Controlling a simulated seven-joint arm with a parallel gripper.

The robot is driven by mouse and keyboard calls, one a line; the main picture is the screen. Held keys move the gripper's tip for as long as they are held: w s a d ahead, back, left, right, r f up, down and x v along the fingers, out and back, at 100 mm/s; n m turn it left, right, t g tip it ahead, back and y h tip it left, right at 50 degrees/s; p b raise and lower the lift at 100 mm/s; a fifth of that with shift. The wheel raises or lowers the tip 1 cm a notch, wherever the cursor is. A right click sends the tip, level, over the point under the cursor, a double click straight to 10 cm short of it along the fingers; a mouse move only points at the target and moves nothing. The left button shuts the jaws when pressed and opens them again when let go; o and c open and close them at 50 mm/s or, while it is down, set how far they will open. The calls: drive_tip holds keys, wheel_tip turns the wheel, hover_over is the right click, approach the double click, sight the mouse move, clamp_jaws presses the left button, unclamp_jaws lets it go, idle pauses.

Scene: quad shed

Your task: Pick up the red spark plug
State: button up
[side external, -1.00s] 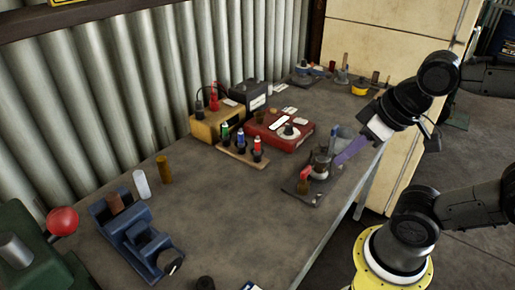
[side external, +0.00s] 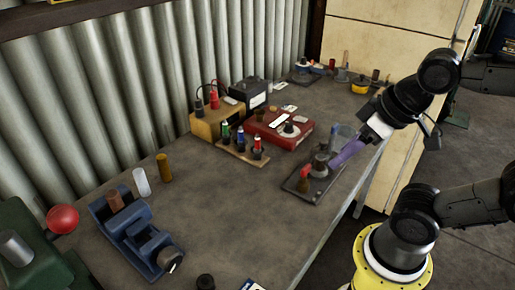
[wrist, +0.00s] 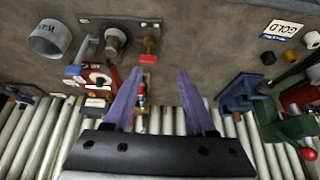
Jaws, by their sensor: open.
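The red spark plug (side external: 258,142) stands upright at the right end of a wooden stand (side external: 242,154), beside a blue spark plug (side external: 240,136) and a green one (side external: 225,132). In the wrist view a small red and white thing (wrist: 142,97) beside the left finger seems to be the red plug, partly hidden. My gripper (side external: 338,159) is open and empty, to the right of the stand, by a dark tray with parts. Its purple fingers are spread apart in the wrist view (wrist: 161,72).
The dark tray (side external: 318,190) with a red-topped part (side external: 304,174) lies between my gripper and the stand. A red box (side external: 297,137) and a yellow box (side external: 205,128) stand behind the plugs. The bench middle is clear.

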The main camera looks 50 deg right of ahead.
drive_tip(key=w+r+m+g, duration=0.1)
drive_tip(key=w+r+m, duration=0.4)
drive_tip(key=r+m, duration=0.3)
drive_tip(key=m+g, duration=0.4)
drive_tip(key=m, duration=0.4)
hover_over(257, 136)
wheel_tip(257, 136, down, 3)
drive_tip(key=shift+g, duration=0.3)
drive_tip(key=f, duration=0.6)
drive_tip(key=d+f, duration=0.1)
drive_tip(key=f, duration=0.2)
drive_tip(key=shift+f, duration=0.35)
drive_tip(key=shift+w+a+f, duration=0.1)
drive_tip(key=shift+a+f, duration=0.05)
drive_tip(key=shift+f, duration=1.3)
drive_tip(key=shift+a+f, duration=0.15)
drive_tip(key=shift+f, duration=1.3)
